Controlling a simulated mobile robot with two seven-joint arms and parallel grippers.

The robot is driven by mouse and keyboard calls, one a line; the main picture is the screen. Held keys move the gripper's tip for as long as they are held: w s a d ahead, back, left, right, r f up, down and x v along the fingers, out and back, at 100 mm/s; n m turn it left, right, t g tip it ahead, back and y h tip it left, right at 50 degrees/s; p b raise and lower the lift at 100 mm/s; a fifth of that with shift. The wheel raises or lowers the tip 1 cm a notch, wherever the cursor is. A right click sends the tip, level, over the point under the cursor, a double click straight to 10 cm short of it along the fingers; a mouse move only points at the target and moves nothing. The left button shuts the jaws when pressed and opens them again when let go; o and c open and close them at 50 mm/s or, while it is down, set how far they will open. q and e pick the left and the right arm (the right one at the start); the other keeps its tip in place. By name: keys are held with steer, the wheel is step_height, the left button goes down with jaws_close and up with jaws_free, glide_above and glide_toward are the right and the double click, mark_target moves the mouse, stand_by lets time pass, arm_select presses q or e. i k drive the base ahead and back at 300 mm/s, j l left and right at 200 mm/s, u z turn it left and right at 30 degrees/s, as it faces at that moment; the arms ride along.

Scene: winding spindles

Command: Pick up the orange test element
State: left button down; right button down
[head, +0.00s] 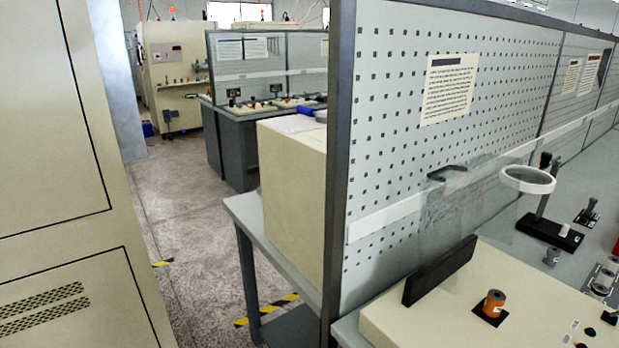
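The orange test element (494,303) is a small upright cylinder with a grey top and a small white label. It stands on a black square pad on the cream-coloured housing (415,322) at the lower right of the head view. Neither of my grippers shows in the head view.
A clear shield in a black holder (440,270) stands just behind and left of the element. A white ring on a black stand (528,180) is farther back. A pegboard panel (400,140) borders the bench. A tall beige cabinet (60,180) stands left; floor between is open.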

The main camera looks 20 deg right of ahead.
mark_target(495, 299)
steer(key=z, duration=0.7)
steer(key=j+z, duration=0.15)
steer(key=z, duration=0.25)
steer(key=i+j+z, duration=0.1)
steer(key=z, duration=0.35)
steer(key=j+z, duration=0.2)
steer(key=z, duration=0.2)
steer(key=j+z, duration=0.7)
steer(key=j, duration=0.15)
steer(key=k+j+z, duration=0.1)
steer(key=j, duration=0.2)
steer(key=k+j+z, duration=0.1)
steer(key=j, duration=0.2)
steer(key=k+j+z, duration=0.1)
steer(key=j, duration=0.15)
steer(key=k+j, duration=0.1)
steer(key=j, duration=0.65)
steer(key=i, duration=0.45)
